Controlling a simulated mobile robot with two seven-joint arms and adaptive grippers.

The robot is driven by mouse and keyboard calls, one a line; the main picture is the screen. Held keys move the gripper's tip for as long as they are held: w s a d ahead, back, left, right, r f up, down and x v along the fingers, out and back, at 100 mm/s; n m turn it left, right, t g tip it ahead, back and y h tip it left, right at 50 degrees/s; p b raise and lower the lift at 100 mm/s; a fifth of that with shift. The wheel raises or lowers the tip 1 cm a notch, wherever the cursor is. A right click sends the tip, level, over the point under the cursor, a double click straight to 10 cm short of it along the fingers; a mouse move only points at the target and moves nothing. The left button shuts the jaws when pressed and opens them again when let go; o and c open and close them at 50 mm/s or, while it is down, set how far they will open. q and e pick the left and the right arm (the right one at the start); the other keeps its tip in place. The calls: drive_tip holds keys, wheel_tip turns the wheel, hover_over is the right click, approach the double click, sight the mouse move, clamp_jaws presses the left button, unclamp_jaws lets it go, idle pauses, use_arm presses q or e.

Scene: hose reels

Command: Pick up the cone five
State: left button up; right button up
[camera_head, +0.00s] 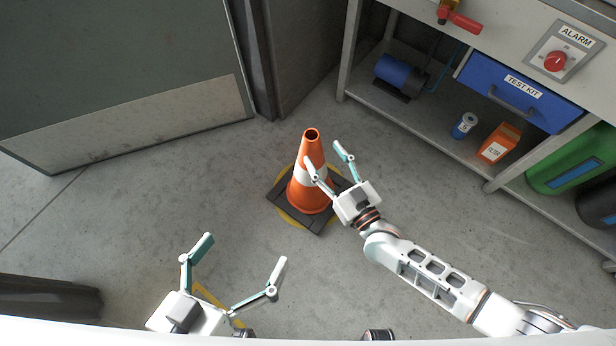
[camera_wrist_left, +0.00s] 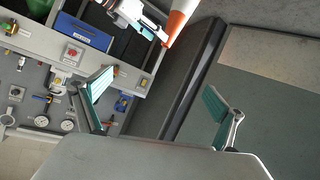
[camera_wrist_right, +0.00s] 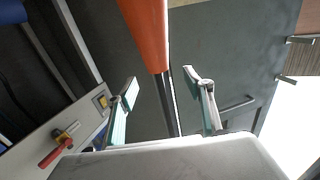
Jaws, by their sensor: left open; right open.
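An orange cone (camera_head: 312,196) with a white band and a dark square base stands upright on the floor in the head view. My right gripper (camera_head: 327,154) is open at the cone's right side, one finger in front of its white band in the picture. In the right wrist view the orange cone (camera_wrist_right: 147,30) rises between and beyond the open fingers of my right gripper (camera_wrist_right: 160,88); contact cannot be told. My left gripper (camera_head: 244,250) is open and empty, low and left of the cone. The cone (camera_wrist_left: 180,18) also shows at the top of the left wrist view. No number is readable on it.
A workbench with a blue test kit drawer (camera_head: 517,92) stands at the right. Its lower shelf holds a blue motor (camera_head: 398,74), a blue can (camera_head: 465,126) and an orange box (camera_head: 499,143). A grey door panel (camera_head: 120,75) is at left. Floor left of the cone is clear.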

sight(316, 142)
drive_tip(key=shift+f, duration=0.85)
drive_tip(key=shift+w+a, duration=0.1)
drive_tip(key=shift+w, duration=0.15)
drive_tip(key=shift+w+a+r+b, duration=0.25)
drive_tip(key=shift+w+a+b, duration=0.2)
drive_tip(key=shift+w, duration=0.35)
drive_tip(key=b+x, duration=0.1)
drive_tip(key=x, duration=0.3)
drive_tip(key=shift+w+a+r, duration=0.1)
drive_tip(key=shift+w+a, duration=0.05)
drive_tip(key=shift+w, duration=0.25)
drive_tip(key=shift+w+a+r, duration=0.1)
drive_tip(key=shift+w+a, duration=0.05)
drive_tip(key=shift+w, duration=0.15)
use_arm(q)
drive_tip(key=d+n, duration=0.2)
drive_tip(key=shift+s+d+f+n, duration=0.15)
drive_tip(key=shift+s+d+n, duration=0.1)
drive_tip(key=shift+n, duration=0.05)
use_arm(e)
drive_tip(key=shift+r, duration=0.1)
drive_tip(key=shift+c, duration=0.3)
clamp_jaws()
drive_tip(key=shift+w+r, duration=0.1)
drive_tip(key=shift+r, duration=0.1)
